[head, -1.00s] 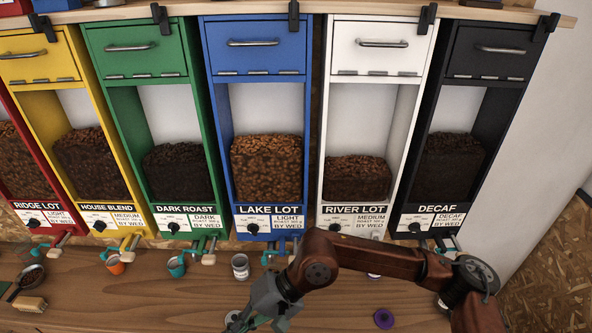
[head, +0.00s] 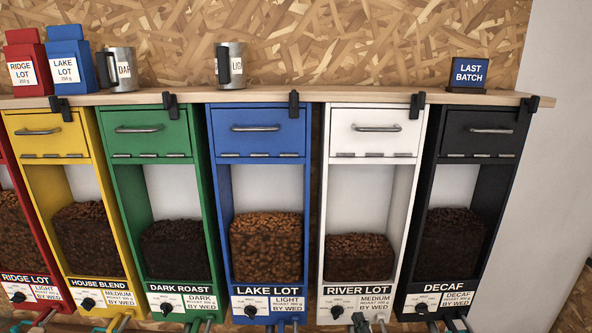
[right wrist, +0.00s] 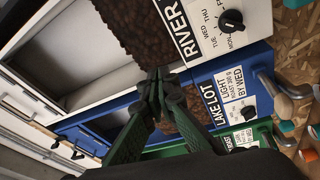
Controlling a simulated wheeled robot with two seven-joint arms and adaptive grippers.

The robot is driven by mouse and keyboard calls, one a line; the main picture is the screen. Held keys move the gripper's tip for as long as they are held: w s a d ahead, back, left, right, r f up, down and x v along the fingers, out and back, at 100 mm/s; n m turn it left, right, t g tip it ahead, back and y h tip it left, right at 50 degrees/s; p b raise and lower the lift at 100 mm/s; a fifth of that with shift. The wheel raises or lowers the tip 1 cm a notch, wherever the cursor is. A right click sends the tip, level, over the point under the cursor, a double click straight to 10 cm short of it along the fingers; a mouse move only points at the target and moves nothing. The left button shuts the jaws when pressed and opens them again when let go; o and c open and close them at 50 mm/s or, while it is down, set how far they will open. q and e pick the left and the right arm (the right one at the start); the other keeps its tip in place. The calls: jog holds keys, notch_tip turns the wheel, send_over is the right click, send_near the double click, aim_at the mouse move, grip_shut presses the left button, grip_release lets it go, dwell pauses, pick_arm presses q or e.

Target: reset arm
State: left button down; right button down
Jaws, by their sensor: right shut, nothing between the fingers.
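My right gripper (right wrist: 159,76) shows in the right wrist view with its dark green fingers brought together at the tips and nothing between them. It is in front of the white River Lot dispenser and the blue Lake Lot dispenser. The gap between it and the dispensers is hard to tell. My left gripper shows in no view.
A row of bean dispensers runs across the head view, including green Dark Roast (head: 105,165), blue Lake Lot (head: 216,190), white River Lot (head: 324,230) and black Decaf (head: 426,190). Bags, metal mugs (head: 237,66) and a Last Batch sign (head: 470,72) stand on the shelf (head: 350,97).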

jog(key=s+d+f+m+g+h, duration=0.25)
jog(key=s+d+f+m, duration=0.2)
jog(key=f, duration=0.35)
jog(key=s+d+f+m+g+h, duration=0.1)
jog(key=s+d+f+m+g, duration=0.3)
jog(key=f, duration=0.5)
jog(key=s+d+f+m+g+h, duration=0.2)
jog(key=s+d+f+m, duration=0.1)
jog(key=d+f, duration=0.4)
jog(key=s+d+f+m+g, duration=0.2)
jog(key=s+f+m+g, duration=0.15)
jog(key=s+f, duration=0.5)
jog(key=s+d+f+m+g, duration=0.1)
jog(key=s+f+m+g, duration=0.3)
jog(key=s, duration=0.8)
notch_tip(320, 180, down, 36)
jog(key=s+n+y+b, duration=0.1)
jog(key=s+n+b, duration=0.1)
jog(key=b, duration=0.4)
jog(key=s+f+g+b, duration=0.2)
jog(key=s+f+b, duration=0.3)
jog(key=s+f, duration=1.4)
notch_tip(320, 180, down, 4)
jog(key=shift+s+a+f, duration=0.15)
jog(key=shift+a, duration=0.3)
